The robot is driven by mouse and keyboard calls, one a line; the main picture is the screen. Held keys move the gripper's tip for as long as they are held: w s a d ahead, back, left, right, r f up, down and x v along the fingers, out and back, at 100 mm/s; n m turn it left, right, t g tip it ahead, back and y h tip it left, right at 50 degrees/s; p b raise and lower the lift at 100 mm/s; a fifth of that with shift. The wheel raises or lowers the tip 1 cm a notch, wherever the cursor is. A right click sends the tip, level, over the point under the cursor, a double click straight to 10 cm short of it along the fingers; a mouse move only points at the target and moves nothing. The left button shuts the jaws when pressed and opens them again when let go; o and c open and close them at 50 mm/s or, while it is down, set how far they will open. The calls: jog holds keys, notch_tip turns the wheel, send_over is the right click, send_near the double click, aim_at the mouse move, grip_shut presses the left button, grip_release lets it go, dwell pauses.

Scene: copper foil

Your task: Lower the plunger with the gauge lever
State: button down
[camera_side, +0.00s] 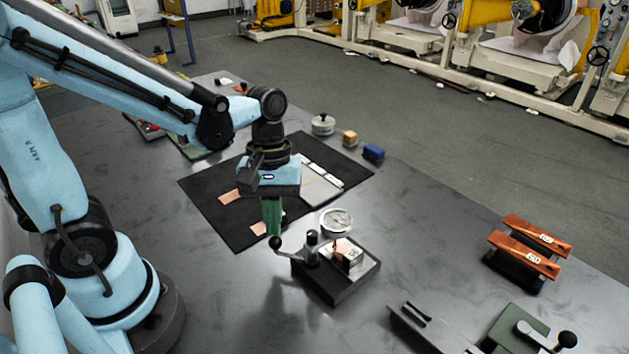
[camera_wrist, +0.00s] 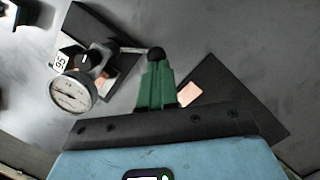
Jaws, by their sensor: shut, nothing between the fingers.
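The gauge (camera_side: 336,222) has a round pale dial and stands on a dark base (camera_side: 345,285) near the middle of the table. Its lever (camera_side: 286,249) sticks out to the left and ends in a black ball knob (camera_side: 275,242). The dial also shows in the wrist view (camera_wrist: 73,92), with the knob (camera_wrist: 156,54) to its right. My gripper (camera_side: 272,232) has green fingers, closed together and empty, pointing down right at the knob. In the wrist view the green fingertips (camera_wrist: 156,68) meet the knob's edge; I cannot tell whether they touch it. The plunger's tip is too small to make out.
A black mat (camera_side: 222,222) with copper foil pieces (camera_side: 229,196) lies behind the gauge. Copper bars on a dark stand (camera_side: 524,258) are at the right, and a green lever device (camera_side: 520,328) is at the front right.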

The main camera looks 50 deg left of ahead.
dwell(0.5)
jog(key=w+a+r, duration=0.2)
jog(key=r, duration=0.3)
jog(key=w+a+r, duration=0.1)
jog(key=w+r, duration=0.1)
jog(key=r, duration=0.4)
jog(key=shift+w+a+r, duration=0.2)
jog(key=shift+a, duration=0.2)
